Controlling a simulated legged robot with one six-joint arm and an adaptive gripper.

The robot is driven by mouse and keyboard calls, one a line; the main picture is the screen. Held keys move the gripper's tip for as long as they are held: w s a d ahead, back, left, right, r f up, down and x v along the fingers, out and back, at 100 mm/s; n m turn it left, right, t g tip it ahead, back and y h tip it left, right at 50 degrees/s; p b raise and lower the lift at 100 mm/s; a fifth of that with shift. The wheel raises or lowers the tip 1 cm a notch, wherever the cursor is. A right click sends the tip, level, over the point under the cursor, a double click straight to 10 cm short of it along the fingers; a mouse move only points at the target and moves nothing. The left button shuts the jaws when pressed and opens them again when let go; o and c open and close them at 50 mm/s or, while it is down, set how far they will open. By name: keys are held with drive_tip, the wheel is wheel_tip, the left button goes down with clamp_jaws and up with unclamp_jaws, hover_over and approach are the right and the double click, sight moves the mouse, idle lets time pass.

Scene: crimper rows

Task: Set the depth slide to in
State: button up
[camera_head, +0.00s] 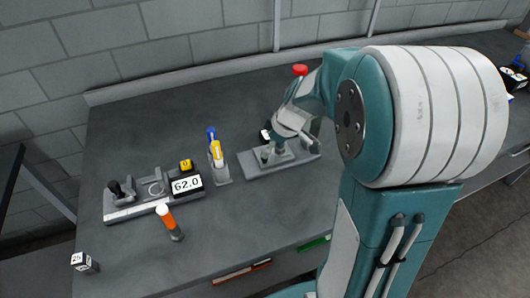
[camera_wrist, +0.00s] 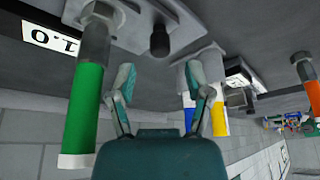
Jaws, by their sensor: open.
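My gripper (camera_head: 278,150) is over the right grey base (camera_head: 258,168) in the head view, and the arm hides much of that base. In the wrist view my gripper (camera_wrist: 157,82) is open, with nothing between its fingers. A dark round knob (camera_wrist: 160,42) on the grey base (camera_wrist: 135,28) shows just beyond the gap between the fingertips, apart from them. It may be the depth slide's knob; its in or out setting cannot be read. A green-handled post (camera_wrist: 84,115) stands left of the fingers, beside a label reading 1.0 (camera_wrist: 48,38).
A holder (camera_head: 221,172) with blue and yellow handles stands left of the right base. Further left are a base (camera_head: 130,210) with a 62.0 display (camera_head: 187,184), an orange-topped post (camera_head: 168,222) and a block marked 25 (camera_head: 84,262). The table's (camera_head: 250,225) front middle is clear.

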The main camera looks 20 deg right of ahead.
sight(276, 156)
drive_tip(key=shift+x, duration=1.9)
clamp_jaws()
drive_tip(key=shift+d, duration=2.15)
drive_tip(key=shift+c, duration=0.6)
unclamp_jaws()
drive_tip(key=shift+o, duration=0.6)
drive_tip(key=shift+d, duration=0.25)
